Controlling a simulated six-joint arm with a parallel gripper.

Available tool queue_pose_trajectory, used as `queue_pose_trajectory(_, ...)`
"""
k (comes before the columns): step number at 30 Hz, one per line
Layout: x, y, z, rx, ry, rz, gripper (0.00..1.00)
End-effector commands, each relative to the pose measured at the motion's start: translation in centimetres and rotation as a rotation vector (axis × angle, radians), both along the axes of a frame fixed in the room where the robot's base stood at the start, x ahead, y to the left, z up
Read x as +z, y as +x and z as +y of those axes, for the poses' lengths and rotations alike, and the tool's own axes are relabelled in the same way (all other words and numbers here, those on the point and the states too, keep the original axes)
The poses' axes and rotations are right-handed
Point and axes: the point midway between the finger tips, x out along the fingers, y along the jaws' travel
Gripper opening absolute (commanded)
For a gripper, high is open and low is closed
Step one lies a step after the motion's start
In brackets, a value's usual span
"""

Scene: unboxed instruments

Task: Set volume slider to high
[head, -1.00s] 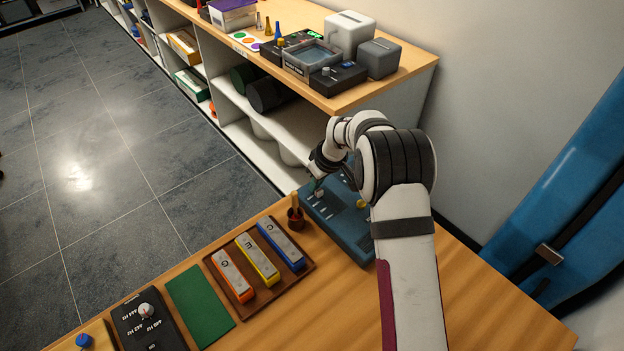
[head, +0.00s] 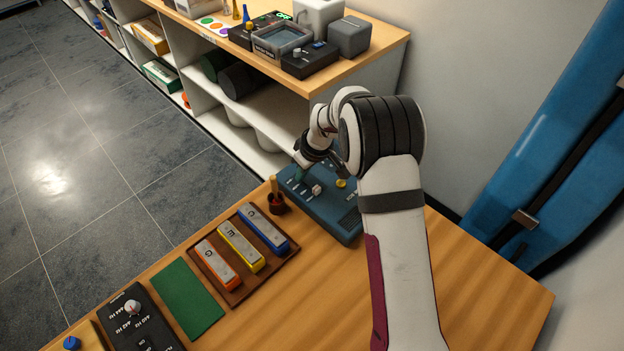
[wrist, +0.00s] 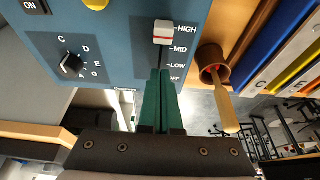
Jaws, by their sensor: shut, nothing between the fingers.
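The blue device (head: 330,210) lies on the wooden table. Its volume slider has a white knob with a red band (wrist: 164,33), which sits in the upper part of the slot, close to the HIGH label (wrist: 184,28) and above MID. The knob also shows in the head view (head: 316,190). My gripper (wrist: 161,75) is shut and empty. Its green fingertips are over the lower part of the slot, near LOW, with a visible gap to the knob. The fingers also show in the head view (head: 300,175), partly hidden by my wrist.
A dark red cup with a wooden-handled stick (wrist: 212,68) stands close beside the slider side of the device. A dial marked with letters (wrist: 72,64) and a yellow knob (head: 341,183) are on the same panel. A tray of coloured bars (head: 264,270) lies nearby.

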Motion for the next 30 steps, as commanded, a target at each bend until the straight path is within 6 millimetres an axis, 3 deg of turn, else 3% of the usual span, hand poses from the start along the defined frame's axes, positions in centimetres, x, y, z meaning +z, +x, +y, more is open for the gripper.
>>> queue_pose_trajectory(6,5.1,-1.1,-1.2,-0.002,0.000,-0.004,0.00)
queue_pose_trajectory(12,8.4,-1.9,-2.0,-0.001,0.001,-0.003,0.00)
queue_pose_trajectory(18,9.5,-2.2,-2.2,0.000,0.000,-0.001,0.00)
queue_pose_trajectory(30,9.5,-2.3,-2.3,-0.002,0.001,0.000,0.00)
